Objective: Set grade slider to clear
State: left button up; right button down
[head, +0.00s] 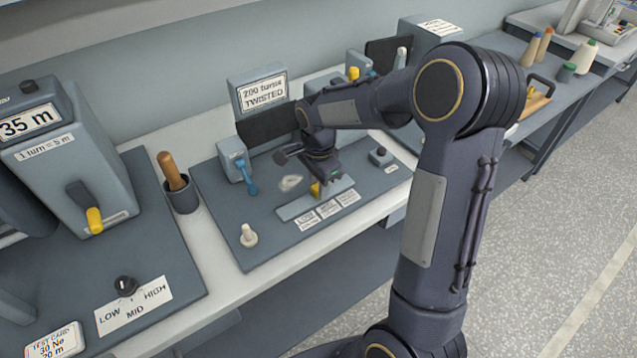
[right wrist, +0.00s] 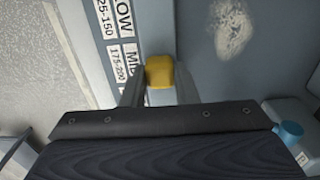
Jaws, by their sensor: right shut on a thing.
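The grade slider's yellow knob (head: 315,189) shows at the middle of a pale grey track (head: 288,211) on the dark test panel. In the right wrist view the knob (right wrist: 160,72) sits between my right gripper's two fingers (right wrist: 160,86), beside the label reading MID 175-200 (right wrist: 132,58). The LOW label (right wrist: 123,18) lies further up in that view. My right gripper (head: 320,184) is shut on the knob, partly hidden by its own wrist in the head view. Another white label (head: 348,197) is too small to read. No label reading clear is legible. My left gripper is not in view.
A blue lever (head: 250,182) and a white peg (head: 249,236) stand left of the track. A display reading 200 turns TWISTED (head: 263,93) stands behind. A small button box (head: 380,157) is right of the track. A pale fibre patch (head: 290,183) lies behind the track.

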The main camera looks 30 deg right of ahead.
aim_at(285, 212)
jog(key=a, duration=0.3)
jog(key=a+b, duration=0.1)
jog(key=a, duration=0.5)
jog(key=shift+s+a, duration=0.25)
jog(key=shift+s, duration=0.1)
jog(key=c, duration=1.1)
grip_release()
jog(key=shift+r, duration=0.1)
notch_tip(285, 212, up, 8)
jog(key=shift+f+b, duration=0.15)
jog(key=shift+b, duration=0.25)
